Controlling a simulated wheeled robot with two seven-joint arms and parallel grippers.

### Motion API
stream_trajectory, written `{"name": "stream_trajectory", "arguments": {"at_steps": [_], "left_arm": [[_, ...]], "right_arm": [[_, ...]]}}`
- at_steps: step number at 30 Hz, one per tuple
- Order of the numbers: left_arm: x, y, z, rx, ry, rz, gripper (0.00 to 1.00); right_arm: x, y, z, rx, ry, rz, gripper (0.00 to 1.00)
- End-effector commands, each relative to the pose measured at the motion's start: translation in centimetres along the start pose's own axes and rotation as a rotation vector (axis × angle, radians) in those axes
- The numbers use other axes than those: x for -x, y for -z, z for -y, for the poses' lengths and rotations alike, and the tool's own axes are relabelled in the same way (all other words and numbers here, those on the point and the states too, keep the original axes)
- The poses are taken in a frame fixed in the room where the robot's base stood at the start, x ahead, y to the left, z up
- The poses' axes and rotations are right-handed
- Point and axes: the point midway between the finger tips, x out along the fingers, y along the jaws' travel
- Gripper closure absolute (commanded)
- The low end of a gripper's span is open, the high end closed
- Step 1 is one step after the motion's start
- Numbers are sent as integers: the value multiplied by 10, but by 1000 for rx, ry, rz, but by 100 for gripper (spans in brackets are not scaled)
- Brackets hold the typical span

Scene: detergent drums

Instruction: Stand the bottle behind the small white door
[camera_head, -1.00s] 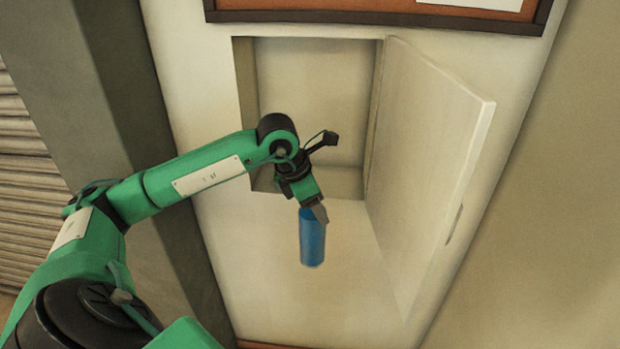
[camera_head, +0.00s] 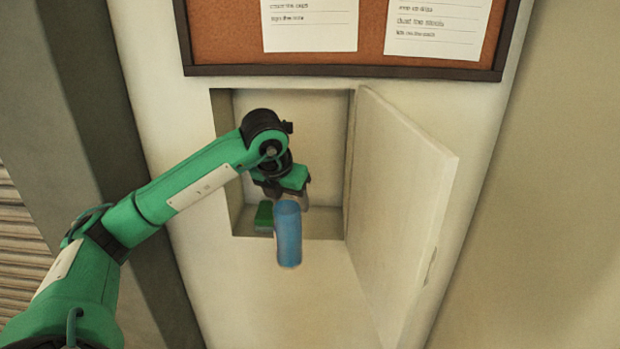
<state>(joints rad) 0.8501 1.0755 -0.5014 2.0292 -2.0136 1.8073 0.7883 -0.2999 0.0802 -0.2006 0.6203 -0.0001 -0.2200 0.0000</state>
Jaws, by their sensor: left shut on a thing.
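The blue bottle (camera_head: 288,238) is held upright by my left gripper (camera_head: 291,198), which is shut on its upper part. The bottle is in front of the lower edge of the open wall recess (camera_head: 315,115); I cannot tell whether any of it is inside. The small white door (camera_head: 398,200) stands swung open to the right of the recess. A small green thing (camera_head: 264,217) shows at the lower left of the recess, partly hidden by my gripper and the bottle. My right gripper is not in view.
A cork board (camera_head: 225,35) with paper sheets and a dark frame hangs just above the recess. The open door bounds the space on the right. A dark grey pillar (camera_head: 75,110) stands at the left. The right part of the recess looks free.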

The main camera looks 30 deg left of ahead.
Motion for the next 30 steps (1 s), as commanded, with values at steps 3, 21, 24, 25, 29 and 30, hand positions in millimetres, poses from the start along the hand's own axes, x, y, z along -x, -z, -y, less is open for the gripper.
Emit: {"name": "stream_trajectory", "arguments": {"at_steps": [3, 21, 24, 25, 29, 30], "left_arm": [[-4, -26, 1, 1, 3, 1, 100], [-39, -100, 1, -2, 2, 2, 100], [-41, -109, 1, 0, 2, 2, 100], [-42, -112, 1, 0, 3, 2, 100], [-47, -123, 1, 0, 2, 3, 100], [-48, -126, 1, 0, 2, 3, 100]], "right_arm": [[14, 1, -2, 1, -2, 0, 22], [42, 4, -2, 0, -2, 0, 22], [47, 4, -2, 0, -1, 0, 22], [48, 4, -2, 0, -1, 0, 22], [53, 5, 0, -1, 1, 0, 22], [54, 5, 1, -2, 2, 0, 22]]}}
